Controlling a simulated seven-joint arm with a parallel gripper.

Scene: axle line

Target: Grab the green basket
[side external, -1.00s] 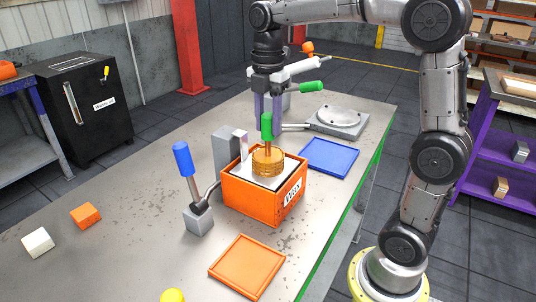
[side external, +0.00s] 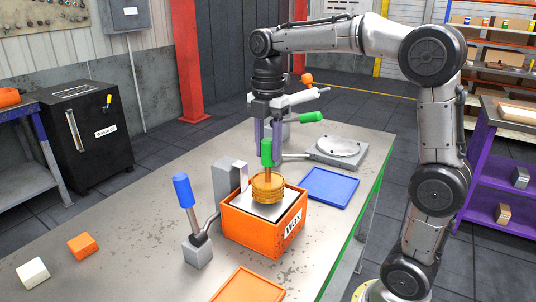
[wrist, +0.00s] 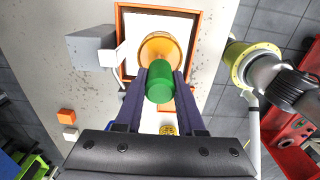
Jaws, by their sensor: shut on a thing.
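The basket (side external: 267,190) is a round golden piece with an upright green handle (side external: 267,152) on a short stem. It sits at the opening of an orange box (side external: 250,228), over a pale surface inside; I cannot tell whether it touches that surface. My gripper (side external: 267,150) has purple fingers and is shut on the green handle from above. In the wrist view the fingers stand on both sides of the green handle (wrist: 159,84), with the golden basket (wrist: 158,50) beyond it. The basket's underside is hidden.
A lever with a blue handle (side external: 183,190) and a grey block stand left of the box. A blue tray (side external: 330,184) lies to the right, an orange tray (side external: 248,288) in front. A round metal fixture (side external: 338,150) stands behind. Orange (side external: 82,246) and white (side external: 33,272) cubes lie left.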

